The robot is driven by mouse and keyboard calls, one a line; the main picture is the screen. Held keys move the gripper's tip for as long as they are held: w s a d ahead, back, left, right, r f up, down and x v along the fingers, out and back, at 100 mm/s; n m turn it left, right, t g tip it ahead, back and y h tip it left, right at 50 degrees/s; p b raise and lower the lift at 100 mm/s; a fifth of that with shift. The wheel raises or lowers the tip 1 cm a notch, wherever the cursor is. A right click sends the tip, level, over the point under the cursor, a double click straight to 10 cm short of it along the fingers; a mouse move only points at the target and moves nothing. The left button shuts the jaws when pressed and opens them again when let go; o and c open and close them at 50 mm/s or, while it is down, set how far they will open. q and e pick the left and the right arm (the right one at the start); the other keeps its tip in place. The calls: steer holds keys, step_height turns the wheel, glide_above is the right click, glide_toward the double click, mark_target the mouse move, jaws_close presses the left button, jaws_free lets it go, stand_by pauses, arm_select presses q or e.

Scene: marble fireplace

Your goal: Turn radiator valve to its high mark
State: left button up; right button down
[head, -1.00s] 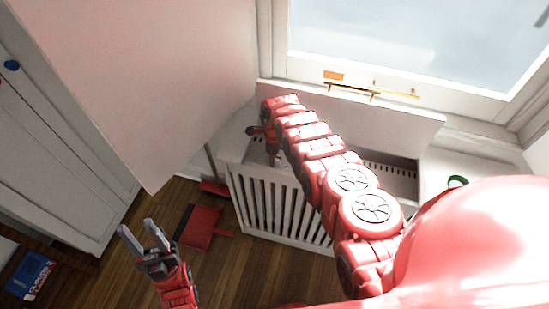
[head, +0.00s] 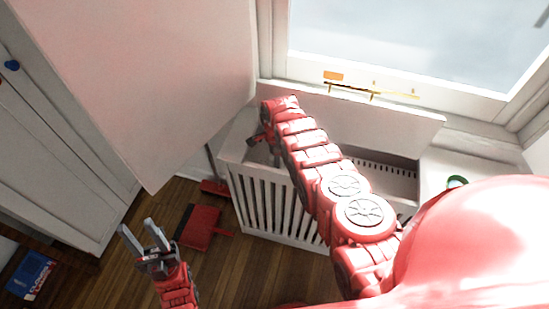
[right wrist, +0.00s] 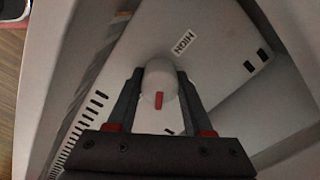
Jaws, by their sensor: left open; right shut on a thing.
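The radiator valve (right wrist: 160,82) is a white round knob with a red mark, seen in the right wrist view. The red mark lies on the knob's lower side in that picture. A label reading HIGH (right wrist: 183,42) is on the white surface above and right of the knob. A second small label (right wrist: 168,132) below the knob is too small to read. My right gripper (right wrist: 158,76) is shut on the knob, one finger on each side. In the head view the valve is hidden inside the radiator cover (head: 262,205). My left gripper (head: 146,238) is open and empty above the floor.
The cover's lid (head: 415,118) stands raised below the window. A large pale panel (head: 150,90) stands left of the cover. A red dustpan (head: 199,226) and a blue box (head: 30,275) lie on the wooden floor. A green ring (head: 457,181) sits on the right ledge.

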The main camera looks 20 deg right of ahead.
steer(key=n, duration=0.3)
steer(key=shift+s+n, duration=0.1)
steer(key=shift+n, duration=0.3)
steer(key=n, duration=0.3)
steer(key=shift+n, duration=0.3)
steer(key=n, duration=0.3)
steer(key=shift+n+b, duration=0.3)
steer(key=shift+b, duration=0.05)
steer(key=n, duration=0.4)
steer(key=shift+n, duration=0.3)
steer(key=n, duration=0.6)
steer(key=shift+b, duration=0.4)
steer(key=n, duration=0.3)
steer(key=shift+r+n, duration=0.1)
steer(key=shift+n, duration=0.3)
steer(key=shift+n+p, duration=0.3)
steer(key=shift+n, duration=1.6)
